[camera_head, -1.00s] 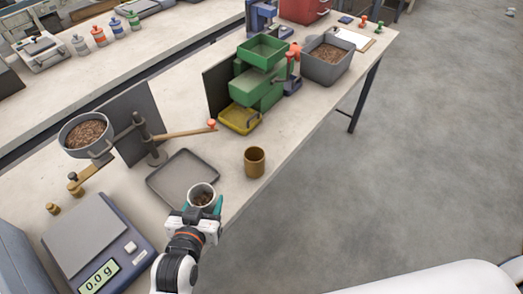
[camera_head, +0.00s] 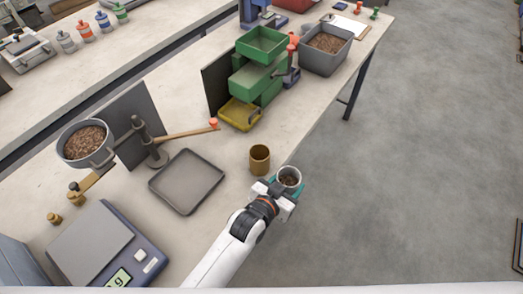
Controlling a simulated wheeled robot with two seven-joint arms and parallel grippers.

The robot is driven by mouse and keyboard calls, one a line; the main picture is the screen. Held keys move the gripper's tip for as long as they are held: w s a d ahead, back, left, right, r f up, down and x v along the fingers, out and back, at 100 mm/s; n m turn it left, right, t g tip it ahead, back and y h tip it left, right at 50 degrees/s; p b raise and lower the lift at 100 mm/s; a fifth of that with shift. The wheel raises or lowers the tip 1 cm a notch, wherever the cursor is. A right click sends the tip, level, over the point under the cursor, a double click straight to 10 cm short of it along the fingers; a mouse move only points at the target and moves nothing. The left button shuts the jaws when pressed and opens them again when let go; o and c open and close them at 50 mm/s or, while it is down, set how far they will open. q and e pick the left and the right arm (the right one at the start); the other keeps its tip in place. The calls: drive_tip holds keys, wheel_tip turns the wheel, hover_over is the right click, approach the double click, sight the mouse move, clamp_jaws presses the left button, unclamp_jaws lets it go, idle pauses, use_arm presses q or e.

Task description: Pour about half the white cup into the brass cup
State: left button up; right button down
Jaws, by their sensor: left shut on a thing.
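The white cup (camera_head: 289,174) has brown pellets inside and looks roughly upright. My left gripper (camera_head: 284,185) is shut on it and holds it at the table's front edge, just right of and nearer than the brass cup. The brass cup (camera_head: 260,159) stands upright on the table, apart from the white cup; its inside looks dark and I cannot tell whether it holds anything. My right gripper is not in view.
An empty grey tray (camera_head: 187,181) lies left of the brass cup. A scale (camera_head: 106,246) stands front left, and a pan of pellets (camera_head: 86,143) is on a stand with a wooden lever. A green hopper machine (camera_head: 258,75) and grey pellet bin (camera_head: 326,50) stand behind.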

use_arm(q)
drive_tip(key=shift+w+a+r+n+g, duration=0.2)
drive_tip(key=shift+w+a+n+g, duration=0.1)
drive_tip(key=shift+w+a+r+n+g+h+b, duration=0.3)
drive_tip(key=shift+w+a+r+n+g+h, duration=0.15)
drive_tip(key=shift+w+n+g, duration=0.35)
drive_tip(key=shift+w+a+r+n+g+h+b, duration=0.1)
drive_tip(key=shift+w+a+r+n+g+h, duration=0.2)
drive_tip(key=shift+r+n+g+h, duration=0.45)
drive_tip(key=shift+w+a+r+n+g+h+b, duration=0.15)
drive_tip(key=shift+w+a+r+n+g+h, duration=0.2)
drive_tip(key=shift+r+n, duration=0.75)
drive_tip(key=shift+w+a+r+n+g+h+b, duration=0.1)
drive_tip(key=shift+w+a+r+n+g+h, duration=0.15)
drive_tip(key=shift+r+n+g+h, duration=0.5)
